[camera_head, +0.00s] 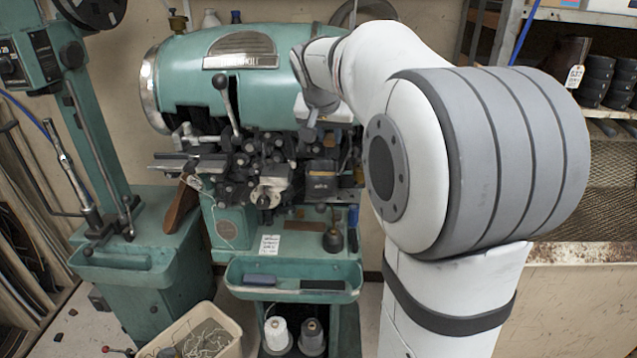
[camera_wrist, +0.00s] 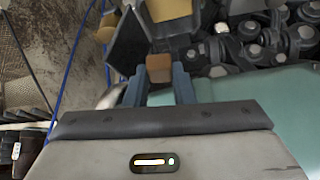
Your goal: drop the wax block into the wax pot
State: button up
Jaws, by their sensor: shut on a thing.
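My gripper (camera_wrist: 158,82) is shut on a small brown wax block (camera_wrist: 159,68), which shows between the blue-grey fingertips in the wrist view. In the head view my gripper (camera_head: 310,132) hangs in front of the green machine, and the block cannot be made out there. A dark square box, which looks like the wax pot (camera_head: 321,186), sits on the front of the machine below my gripper. In the wrist view a tan surface (camera_wrist: 168,10), perhaps the wax in the pot, lies just beyond the block, with a dark plate beside it. The block appears apart from it.
The green stitching machine (camera_head: 190,85) has levers and black knobs around the pot. A green tray (camera_head: 292,272) with tools sits below, above two thread spools (camera_head: 276,333). A shelf with dark rolls stands at the right. My arm covers much of the right side.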

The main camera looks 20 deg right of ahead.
jog(key=shift+f, duration=0.65)
jog(key=o, duration=1)
jog(key=shift+o, duration=0.2)
jog(key=b+v, duration=0.1)
jog(key=v, duration=0.7)
jog(key=shift+f, duration=0.1)
